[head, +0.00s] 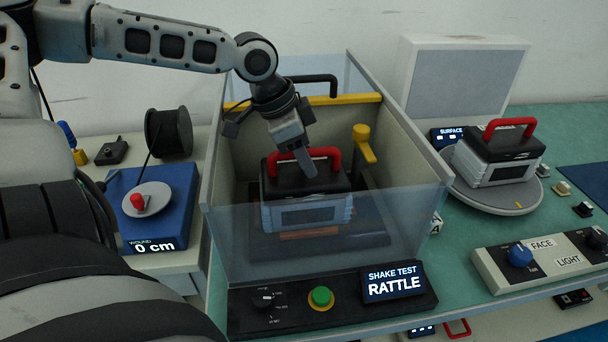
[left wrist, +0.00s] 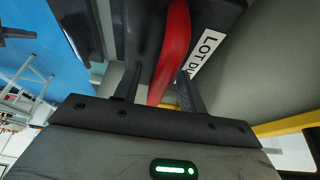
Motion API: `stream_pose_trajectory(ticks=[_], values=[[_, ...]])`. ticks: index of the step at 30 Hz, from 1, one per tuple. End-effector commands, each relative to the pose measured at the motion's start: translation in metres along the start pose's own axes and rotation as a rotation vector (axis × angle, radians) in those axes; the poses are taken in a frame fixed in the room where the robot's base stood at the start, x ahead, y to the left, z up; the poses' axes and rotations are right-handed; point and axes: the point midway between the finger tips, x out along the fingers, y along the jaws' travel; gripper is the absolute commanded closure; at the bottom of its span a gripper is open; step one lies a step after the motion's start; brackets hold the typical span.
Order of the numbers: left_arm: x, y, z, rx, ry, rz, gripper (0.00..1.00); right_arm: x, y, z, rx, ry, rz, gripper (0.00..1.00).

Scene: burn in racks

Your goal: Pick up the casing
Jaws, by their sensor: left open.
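A grey casing with a black lid and red handle (head: 307,215) stands inside the clear-fronted shake test box (head: 228,235). My left gripper (head: 306,168) points down into the box at the handle. In the left wrist view, its open fingers (left wrist: 159,82) stand on either side of the red handle (left wrist: 172,48), with a gap visible; the handle is not clamped. A label reading "LOT" lies beside it on the black lid. A second similar casing (head: 497,160) sits on a round turntable (head: 482,195) at the right. My right gripper is not in view.
The box has clear panels and a yellow latch (head: 363,145) at its right wall. Its front panel (head: 380,286) shows "SHAKE TEST RATTLE" beside a green button (head: 320,298). A blue winding unit (head: 172,215) stands left; a FACE/LIGHT panel (head: 548,262) lies right.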

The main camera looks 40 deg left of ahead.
Motion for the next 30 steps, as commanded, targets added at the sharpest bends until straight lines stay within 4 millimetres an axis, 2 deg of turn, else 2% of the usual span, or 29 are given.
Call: stream_pose_trajectory(ticks=[5, 9, 10, 30], values=[[-0.0005, -0.0001, -0.0003, 0.0, 0.001, 0.0, 0.59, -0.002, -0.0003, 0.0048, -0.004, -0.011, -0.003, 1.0], [-0.0005, -0.0001, -0.0002, 0.0, 0.0, 0.0, 0.98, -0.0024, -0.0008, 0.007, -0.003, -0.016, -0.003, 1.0], [-0.0005, -0.0001, -0.0002, 0.0, 0.0, 0.0, 1.0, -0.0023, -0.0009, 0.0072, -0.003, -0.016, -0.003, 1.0], [-0.0005, 0.0001, 0.0, 0.0, 0.0, 0.0, 1.0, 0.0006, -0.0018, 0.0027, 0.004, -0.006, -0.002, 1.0]])
